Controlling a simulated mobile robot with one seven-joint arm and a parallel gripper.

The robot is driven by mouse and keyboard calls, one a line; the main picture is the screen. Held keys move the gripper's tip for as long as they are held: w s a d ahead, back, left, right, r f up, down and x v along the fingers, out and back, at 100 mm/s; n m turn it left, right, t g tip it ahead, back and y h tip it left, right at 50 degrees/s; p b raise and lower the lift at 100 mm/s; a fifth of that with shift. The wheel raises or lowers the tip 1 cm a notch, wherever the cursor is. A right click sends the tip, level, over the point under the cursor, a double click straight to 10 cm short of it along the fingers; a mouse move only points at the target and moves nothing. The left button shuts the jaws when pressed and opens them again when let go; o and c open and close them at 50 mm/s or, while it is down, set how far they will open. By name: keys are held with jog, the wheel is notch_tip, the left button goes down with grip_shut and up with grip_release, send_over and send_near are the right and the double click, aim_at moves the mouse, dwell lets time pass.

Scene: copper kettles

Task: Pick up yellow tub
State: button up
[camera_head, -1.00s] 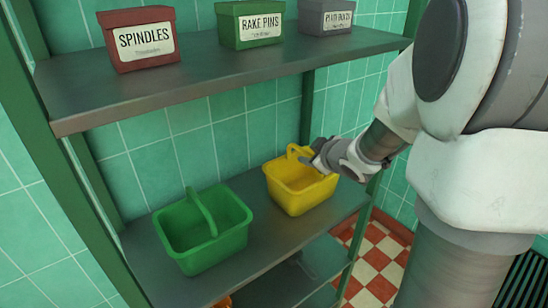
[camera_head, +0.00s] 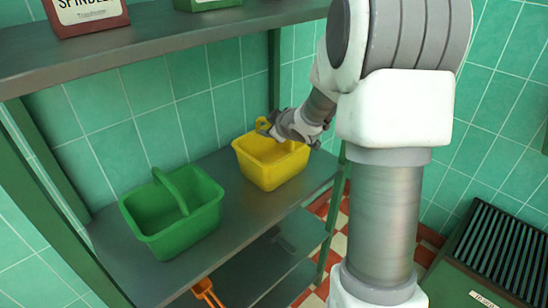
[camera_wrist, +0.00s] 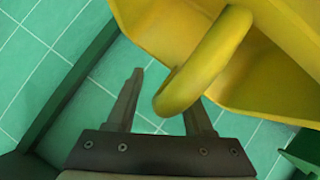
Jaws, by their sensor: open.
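The yellow tub (camera_head: 268,168) stands upright on the middle shelf, at the right end. Its raised handle (camera_wrist: 205,65) crosses the wrist view, and part of the tub's wall (camera_wrist: 170,30) shows behind it. My gripper (camera_head: 268,130) is at the handle, over the tub's back right side. In the wrist view my gripper (camera_wrist: 165,90) is open, with the lower end of the handle between its two fingers. Whether a finger touches the handle I cannot tell.
A green tub (camera_head: 172,222) stands left of the yellow one on the same shelf (camera_head: 238,212). The upper shelf (camera_head: 150,50) overhangs, with a red box (camera_head: 88,14) and a green box (camera_head: 210,4). An orange item (camera_head: 206,291) shows lower down. A green shelf post (camera_head: 332,205) stands at the right.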

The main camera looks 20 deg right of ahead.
grip_shut()
dwell(1.3)
